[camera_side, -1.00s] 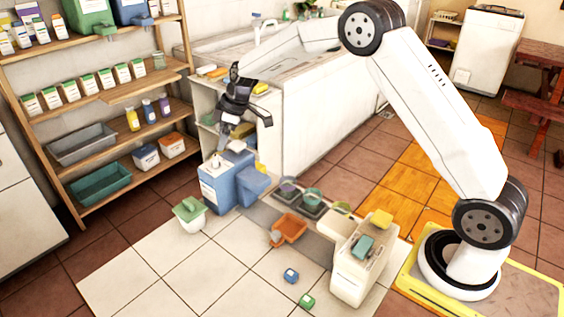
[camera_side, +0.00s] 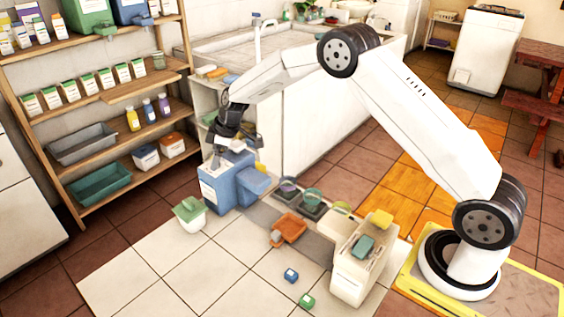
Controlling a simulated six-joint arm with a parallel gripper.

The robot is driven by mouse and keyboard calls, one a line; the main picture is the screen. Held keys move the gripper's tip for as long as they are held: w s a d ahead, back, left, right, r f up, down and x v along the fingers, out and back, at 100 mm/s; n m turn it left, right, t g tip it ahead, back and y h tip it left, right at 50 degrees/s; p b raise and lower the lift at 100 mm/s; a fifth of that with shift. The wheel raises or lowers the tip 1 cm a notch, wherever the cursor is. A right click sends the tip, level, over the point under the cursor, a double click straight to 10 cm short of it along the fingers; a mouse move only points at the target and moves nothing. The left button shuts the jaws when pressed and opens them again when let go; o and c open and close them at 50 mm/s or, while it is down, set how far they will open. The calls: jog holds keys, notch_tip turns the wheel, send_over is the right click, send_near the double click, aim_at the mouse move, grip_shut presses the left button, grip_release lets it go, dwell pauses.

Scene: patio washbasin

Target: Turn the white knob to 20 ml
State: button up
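A blue dispenser box (camera_side: 232,190) with a white label on its front stands on the floor beside the basin cabinet. A lighter blue container (camera_side: 256,180) sits at its right side. My gripper (camera_side: 217,160) points down at the top of the dispenser, its fingertips at the spot of the white knob. The knob is mostly hidden by the fingers, and its setting and any marks are too small to read. I cannot tell whether the fingers touch the knob or how far apart they are.
Wooden shelves (camera_side: 100,92) with bottles and bins stand at the left. A green-lidded pot (camera_side: 190,215), an orange tray (camera_side: 289,228) and a white cart (camera_side: 357,270) stand nearby. The white basin cabinet (camera_side: 318,110) is behind. Pale floor tiles in front are mostly clear.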

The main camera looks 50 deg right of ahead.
grip_shut()
jog(key=shift+m, duration=0.6)
jog(key=shift+a+m+t+h, duration=0.1)
jog(key=shift+m+t+h, duration=0.6)
jog(key=shift+m, duration=1.2)
jog(key=shift+m+h, duration=0.8)
jog(key=shift+m, duration=1.2)
jog(key=shift+o, duration=0.2)
grip_release()
